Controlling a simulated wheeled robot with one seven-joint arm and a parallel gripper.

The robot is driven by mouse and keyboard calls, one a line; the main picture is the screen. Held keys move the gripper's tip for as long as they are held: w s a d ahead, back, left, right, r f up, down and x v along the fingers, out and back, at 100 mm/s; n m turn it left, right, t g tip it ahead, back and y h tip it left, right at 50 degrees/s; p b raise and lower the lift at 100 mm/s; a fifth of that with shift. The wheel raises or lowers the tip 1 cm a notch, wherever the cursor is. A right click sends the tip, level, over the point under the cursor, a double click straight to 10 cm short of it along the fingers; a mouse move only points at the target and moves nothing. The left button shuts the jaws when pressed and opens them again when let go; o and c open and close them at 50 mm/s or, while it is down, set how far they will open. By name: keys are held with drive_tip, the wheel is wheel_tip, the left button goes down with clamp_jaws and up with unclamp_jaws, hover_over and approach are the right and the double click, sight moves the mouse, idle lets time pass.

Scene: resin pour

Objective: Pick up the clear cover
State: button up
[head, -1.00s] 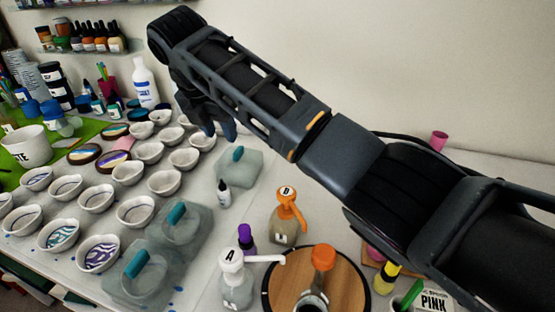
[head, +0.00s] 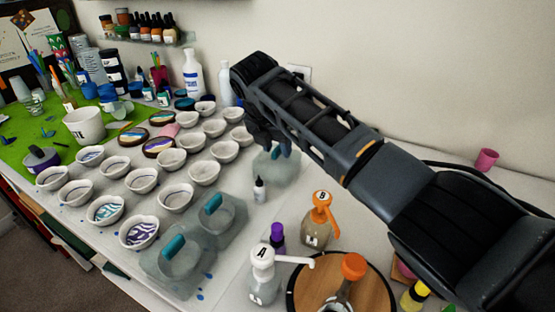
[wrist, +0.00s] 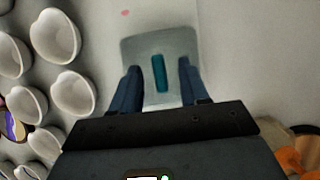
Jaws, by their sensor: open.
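A clear cover (head: 282,172) with a teal handle lies on the table beneath my gripper (head: 275,150), which partly hides it in the head view. In the wrist view the same cover (wrist: 136,50) is a translucent rounded square, with its teal handle (wrist: 159,73) upright in the picture. My gripper (wrist: 158,78) is open, with one blue finger on each side of the handle and gaps between. I cannot tell how far the fingertips are above the cover. Two more clear covers, one in the middle (head: 231,211) and one nearer the front (head: 160,282), also have teal handles.
Several white bowls (head: 175,197) stand in rows to the left. Pump bottles A (head: 263,285) and B (head: 318,230) and a wooden turntable (head: 378,292) are nearer. Bare table lies right of the cover.

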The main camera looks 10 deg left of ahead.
drive_tip(key=shift+c, duration=0.3)
clamp_jaws()
drive_tip(key=shift+r, duration=0.2)
